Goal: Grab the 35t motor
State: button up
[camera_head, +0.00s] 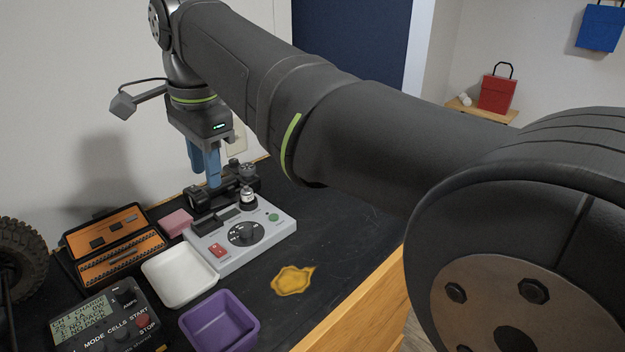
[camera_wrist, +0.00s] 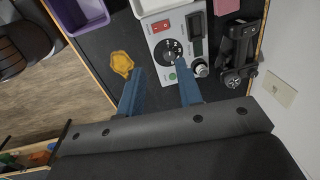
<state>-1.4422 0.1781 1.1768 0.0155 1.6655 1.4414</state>
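A small silver and black cylinder, which looks like a motor (camera_head: 248,200), stands upright at the back corner of a grey control box (camera_head: 270,241). It also shows in the wrist view (camera_wrist: 200,69), just to the right of the right finger and outside the gap. A label reading 35t cannot be made out. My gripper (camera_head: 206,172) has blue fingers pointing down, left of and above the motor in the head view. In the wrist view my gripper (camera_wrist: 160,68) is open with nothing between its fingers.
A black chassis-like part (camera_head: 215,193) lies behind the box. A pink block (camera_head: 176,222), a white tray (camera_head: 180,276), a purple bin (camera_head: 222,322), an orange case (camera_head: 108,245) and a charger (camera_head: 105,320) stand nearby. A yellow patch (camera_head: 292,281) lies on the mat.

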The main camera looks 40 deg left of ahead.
jog(key=shift+o, duration=1.4)
jog(key=r+m+h, duration=0.1)
jog(key=m, duration=1.3)
send_over(246, 187)
jog(key=shift+m, duration=0.3)
notch_tip(246, 187, down, 11)
jog(key=shift+w+d+f, duration=0.1)
jog(key=shift+d+f, duration=0.05)
jog(key=shift+a+f, duration=0.2)
jog(key=shift+f, duration=2.7)
jog(key=c, duration=1.1)
